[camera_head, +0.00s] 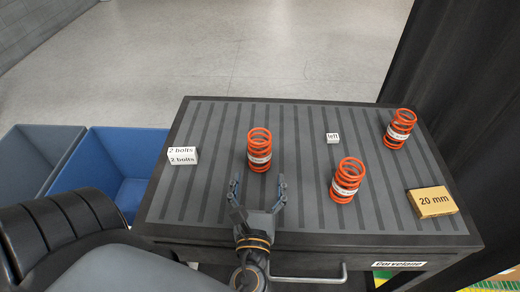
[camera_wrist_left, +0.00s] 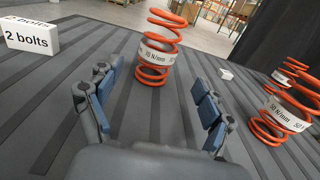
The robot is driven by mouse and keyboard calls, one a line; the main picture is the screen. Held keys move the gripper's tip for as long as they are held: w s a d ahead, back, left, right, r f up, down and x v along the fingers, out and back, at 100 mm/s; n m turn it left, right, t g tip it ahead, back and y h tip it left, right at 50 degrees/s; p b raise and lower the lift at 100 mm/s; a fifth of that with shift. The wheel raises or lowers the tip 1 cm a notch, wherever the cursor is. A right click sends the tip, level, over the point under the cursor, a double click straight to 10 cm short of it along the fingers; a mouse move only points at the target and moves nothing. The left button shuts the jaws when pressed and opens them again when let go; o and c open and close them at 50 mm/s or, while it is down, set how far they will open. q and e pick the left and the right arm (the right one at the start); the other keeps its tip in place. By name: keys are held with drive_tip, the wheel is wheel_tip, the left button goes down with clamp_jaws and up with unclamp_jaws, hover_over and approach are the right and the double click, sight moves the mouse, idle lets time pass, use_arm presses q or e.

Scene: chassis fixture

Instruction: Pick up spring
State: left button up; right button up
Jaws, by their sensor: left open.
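Three orange coil springs with white labels stand upright on a dark ribbed tabletop. The left spring (camera_head: 259,148) is just beyond my left gripper (camera_head: 258,188), which is open and empty with its fingers pointing at it. The front spring (camera_head: 346,180) stands to the right of the gripper, and the back right spring (camera_head: 399,130) is farther off. In the left wrist view, the left spring (camera_wrist_left: 157,50) shows ahead, between and beyond the open fingers (camera_wrist_left: 158,97). The other two springs (camera_wrist_left: 283,115) overlap at the right edge there. My right gripper is not in view.
A white "2 bolts" box (camera_head: 183,157) sits at the table's left, a small "left" block (camera_head: 333,138) behind the springs, and a "20 mm" box (camera_head: 432,202) at the right. A blue bin (camera_head: 140,150) and grey bin (camera_head: 35,155) stand left of the table (camera_head: 215,235).

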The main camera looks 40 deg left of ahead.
sight(260, 160)
use_arm(q)
drive_tip(key=p+x, duration=0.1)
drive_tip(key=x, duration=0.5)
drive_tip(key=shift+w+a+r, duration=0.15)
drive_tip(key=shift+w+a, duration=0.1)
drive_tip(key=shift+w, duration=0.05)
drive_tip(key=shift+w+a+r+p, duration=0.1)
drive_tip(key=shift+w+a+p, duration=0.25)
drive_tip(key=shift+w+p, duration=0.15)
drive_tip(key=p+x, duration=0.1)
drive_tip(key=x, duration=0.2)
drive_tip(key=shift+w+a, duration=0.2)
drive_tip(key=shift+a, duration=0.05)
drive_tip(key=shift+w+a, duration=0.2)
drive_tip(key=shift+w, duration=0.1)
drive_tip(key=shift+s+d, duration=0.1)
drive_tip(key=shift+c, duration=0.5)
clamp_jaws()
